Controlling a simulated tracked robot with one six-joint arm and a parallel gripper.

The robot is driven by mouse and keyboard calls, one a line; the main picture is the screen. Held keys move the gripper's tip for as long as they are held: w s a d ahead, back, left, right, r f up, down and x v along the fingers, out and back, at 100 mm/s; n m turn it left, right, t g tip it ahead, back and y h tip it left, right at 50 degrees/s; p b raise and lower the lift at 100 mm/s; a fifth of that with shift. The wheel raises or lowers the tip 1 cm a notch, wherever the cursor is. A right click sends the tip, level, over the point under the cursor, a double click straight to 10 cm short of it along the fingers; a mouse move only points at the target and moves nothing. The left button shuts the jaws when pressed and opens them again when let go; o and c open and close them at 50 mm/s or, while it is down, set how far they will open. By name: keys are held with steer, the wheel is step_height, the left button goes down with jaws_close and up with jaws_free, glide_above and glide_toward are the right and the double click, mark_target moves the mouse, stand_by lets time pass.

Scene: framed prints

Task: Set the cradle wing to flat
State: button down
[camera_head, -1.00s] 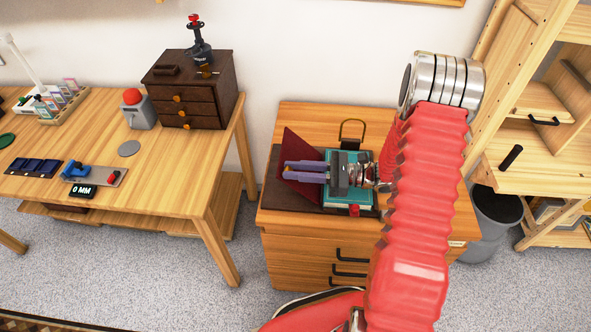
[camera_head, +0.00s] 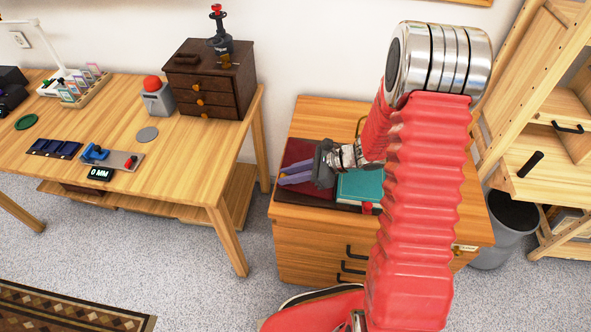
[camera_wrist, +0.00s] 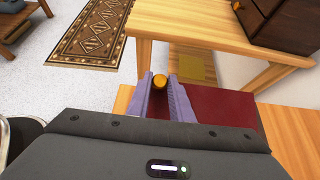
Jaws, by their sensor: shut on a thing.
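The cradle wing is a dark red panel (camera_head: 297,153) on the left of the cradle in the head view; it looks flat or nearly flat. In the wrist view the wing (camera_wrist: 222,108) lies right of and beneath the fingers. My gripper (camera_head: 283,180) reaches left across the wing, its purple fingers low over it. In the wrist view an orange knob (camera_wrist: 159,82) sits between the fingertips of my gripper (camera_wrist: 159,88), which are shut on it. A teal book (camera_head: 360,186) lies right of the wing, partly hidden by my arm.
The cradle stands on a wooden drawer cabinet (camera_head: 310,240). A wooden table (camera_head: 190,160) stands to the left across a gap, bearing a dark drawer box (camera_head: 205,80). A grey bin (camera_head: 510,225) and a wooden shelf (camera_head: 560,150) are at right.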

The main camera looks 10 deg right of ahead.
steer(key=shift+w+a+f+h, duration=0.4)
steer(key=shift+f+h, duration=0.2)
steer(key=shift+f, duration=0.1)
steer(key=shift+w+a+f, duration=0.1)
steer(key=shift+a+f, duration=0.15)
steer(key=shift+f, duration=0.55)
steer(key=shift+a, duration=0.1)
steer(key=c, duration=1.9)
jaws_free()
steer(key=shift+o, duration=1.4)
steer(key=shift+f+g, duration=0.15)
steer(key=shift+g, duration=0.15)
steer(key=v, duration=1.4)
steer(key=shift+f, duration=0.15)
